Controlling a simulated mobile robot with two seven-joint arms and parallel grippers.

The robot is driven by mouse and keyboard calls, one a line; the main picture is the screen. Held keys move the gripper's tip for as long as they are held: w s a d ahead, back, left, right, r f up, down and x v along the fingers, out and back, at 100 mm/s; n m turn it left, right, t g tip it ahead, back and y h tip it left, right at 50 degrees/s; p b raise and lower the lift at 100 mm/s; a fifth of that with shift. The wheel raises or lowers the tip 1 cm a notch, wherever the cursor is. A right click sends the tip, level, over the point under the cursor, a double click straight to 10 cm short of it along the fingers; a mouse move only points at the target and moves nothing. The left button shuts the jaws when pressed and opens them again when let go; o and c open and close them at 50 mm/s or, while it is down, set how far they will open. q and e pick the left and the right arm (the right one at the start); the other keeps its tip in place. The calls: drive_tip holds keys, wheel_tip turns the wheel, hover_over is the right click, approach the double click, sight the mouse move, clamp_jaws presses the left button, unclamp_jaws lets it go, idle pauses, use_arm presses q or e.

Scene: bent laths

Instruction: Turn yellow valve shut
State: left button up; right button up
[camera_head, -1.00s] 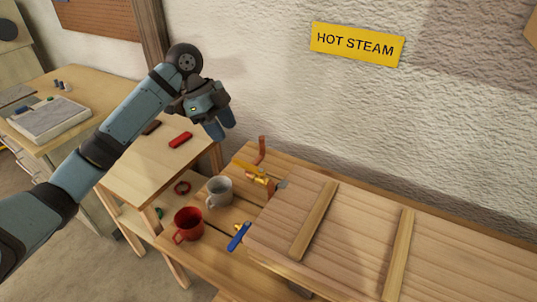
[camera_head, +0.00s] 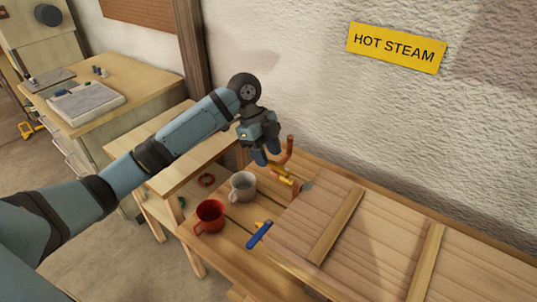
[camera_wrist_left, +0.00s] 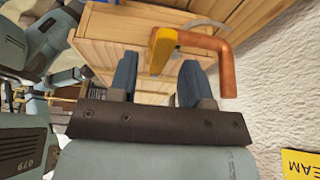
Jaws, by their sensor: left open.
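The yellow valve handle (camera_head: 279,171) is by a copper pipe (camera_head: 289,150) at the back of the bench, near the wall. My left gripper (camera_head: 267,157) is open, with its fingers pointing down just above and beside the handle. In the left wrist view the yellow handle (camera_wrist_left: 161,48) lies beyond and between the spread blue fingertips (camera_wrist_left: 157,72), apart from them as far as I can tell. The bent copper pipe (camera_wrist_left: 225,65) passes beside the right finger there. The gripper partly hides the handle in the head view. My right gripper is not in view.
A grey mug (camera_head: 243,186) and a red mug (camera_head: 210,216) stand left of the valve. A blue handle (camera_head: 259,235) is at the front. A raised wooden panel (camera_head: 385,240) fills the right. A yellow HOT STEAM sign (camera_head: 397,47) hangs on the wall.

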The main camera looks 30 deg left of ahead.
use_arm(q)
drive_tip(key=shift+d+f, duration=0.2)
drive_tip(key=shift+f, duration=0.35)
clamp_jaws()
drive_tip(key=shift+r, duration=0.1)
